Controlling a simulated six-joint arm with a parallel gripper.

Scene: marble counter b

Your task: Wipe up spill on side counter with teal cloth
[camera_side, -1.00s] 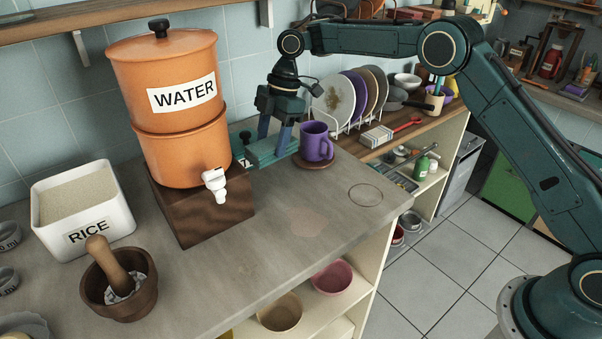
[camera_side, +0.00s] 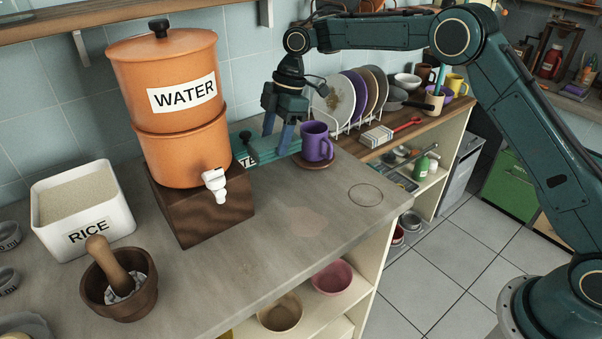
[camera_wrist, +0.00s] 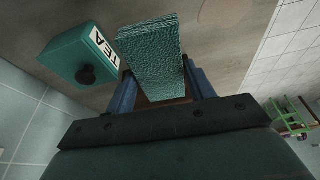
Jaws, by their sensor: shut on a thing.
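My gripper (camera_side: 277,143) is shut on the teal cloth (camera_wrist: 155,55), a folded textured block in the wrist view. Its fingers are on either side of the cloth. In the side view the cloth (camera_side: 280,147) shows low behind the fingers, between the tea tin and the purple mug; I cannot tell whether it touches the counter. The spill (camera_side: 305,220) is a faint pinkish patch on the grey counter, in front of and right of the water dispenser. Its edge also shows at the top of the wrist view (camera_wrist: 222,10).
The teal tea tin (camera_wrist: 82,55) stands close left of the cloth. The purple mug (camera_side: 316,143) on its coaster stands close right. The orange water dispenser (camera_side: 172,110) on a wooden block stands left. A dark ring (camera_side: 365,195) marks the counter near its edge. Counter around the spill is clear.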

